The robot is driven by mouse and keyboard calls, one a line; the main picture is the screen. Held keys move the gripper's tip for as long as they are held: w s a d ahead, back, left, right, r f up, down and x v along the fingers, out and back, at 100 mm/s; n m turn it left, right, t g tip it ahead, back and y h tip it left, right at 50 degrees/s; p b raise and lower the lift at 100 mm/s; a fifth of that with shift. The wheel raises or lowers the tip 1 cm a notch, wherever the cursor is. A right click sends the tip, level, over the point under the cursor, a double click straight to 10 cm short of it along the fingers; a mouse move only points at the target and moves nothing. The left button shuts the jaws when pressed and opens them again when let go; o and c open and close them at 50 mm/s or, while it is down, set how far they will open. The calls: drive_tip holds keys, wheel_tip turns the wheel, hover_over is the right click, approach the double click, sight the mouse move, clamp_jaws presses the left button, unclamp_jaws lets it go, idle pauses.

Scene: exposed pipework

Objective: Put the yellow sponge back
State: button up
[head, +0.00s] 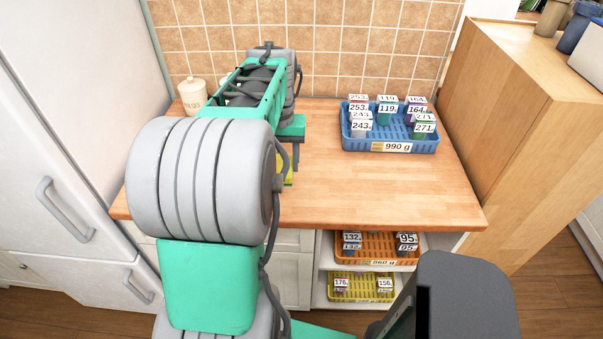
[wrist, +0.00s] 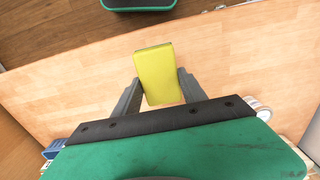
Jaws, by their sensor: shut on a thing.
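The yellow sponge (wrist: 158,72) is a flat yellow block between the two grey fingers of my gripper (wrist: 159,84) in the wrist view. My gripper is shut on it, and part of the sponge extends beyond the fingertips. In the head view only a small strip of the sponge (head: 289,172) shows; my arm hides the rest. It is over the wooden counter (head: 330,195), left of the blue basket. I cannot tell whether it touches the counter top.
A blue basket (head: 390,147) labelled 990 g holds several labelled containers at the counter's right. An orange basket (head: 377,261) and a yellow basket (head: 361,289) sit on shelves below. A pale canister (head: 193,95) stands back left. A tall wooden cabinet (head: 520,120) bounds the right side. The counter's middle is clear.

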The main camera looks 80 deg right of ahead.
drive_tip(key=p, duration=0.2)
hover_over(302, 183)
drive_tip(key=f, duration=0.6)
drive_tip(key=shift+a+f, duration=0.2)
drive_tip(key=shift+f, duration=0.15)
drive_tip(key=shift+d+f, duration=0.1)
drive_tip(key=shift+f, duration=1.65)
drive_tip(key=shift+f, duration=0.25)
drive_tip(key=o, duration=1.3)
drive_tip(key=shift+r, duration=0.1)
